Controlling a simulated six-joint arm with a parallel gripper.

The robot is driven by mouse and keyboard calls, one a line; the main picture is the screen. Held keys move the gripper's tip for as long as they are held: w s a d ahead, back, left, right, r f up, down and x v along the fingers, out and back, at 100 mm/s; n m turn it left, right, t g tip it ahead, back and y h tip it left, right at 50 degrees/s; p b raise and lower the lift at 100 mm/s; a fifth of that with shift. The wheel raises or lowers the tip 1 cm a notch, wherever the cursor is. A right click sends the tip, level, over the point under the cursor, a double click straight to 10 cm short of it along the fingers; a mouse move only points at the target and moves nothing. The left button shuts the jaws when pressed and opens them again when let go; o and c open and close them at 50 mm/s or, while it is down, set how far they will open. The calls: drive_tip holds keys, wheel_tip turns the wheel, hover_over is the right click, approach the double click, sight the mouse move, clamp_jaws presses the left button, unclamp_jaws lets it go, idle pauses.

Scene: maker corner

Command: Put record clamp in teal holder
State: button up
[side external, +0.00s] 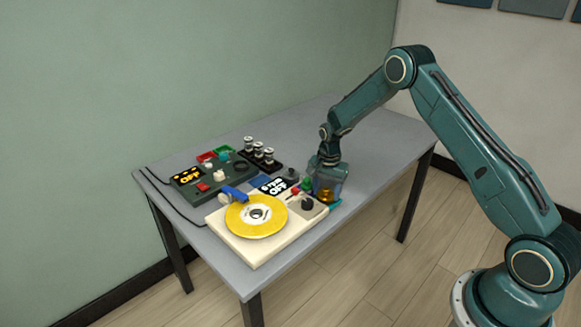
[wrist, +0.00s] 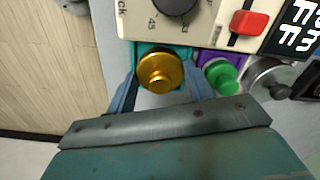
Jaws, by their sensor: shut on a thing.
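The gold record clamp (wrist: 160,70) is between the two fingers of my gripper (wrist: 160,92), which is shut on it. In the side view my gripper (side external: 325,190) points down at the turntable's right corner, with the gold clamp (side external: 325,196) showing between its fingers. The teal holder (wrist: 148,46) lies directly under the clamp, its rim showing behind and beside it. Its teal edge also shows in the side view (side external: 335,205). The clamp and fingers cover most of the holder, and I cannot tell whether the clamp touches its floor.
A green clamp (wrist: 222,74) stands in a purple holder (wrist: 207,56) close beside my right finger, with a silver clamp (wrist: 268,75) further right. The cream turntable (side external: 245,245) carries a yellow record (side external: 245,222). A dark mixer (side external: 195,185) stands behind. The table's right side is clear.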

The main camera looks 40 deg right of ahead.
drive_tip(key=shift+f, duration=0.3)
drive_tip(key=o, duration=1.2)
drive_tip(key=shift+r, duration=3.45)
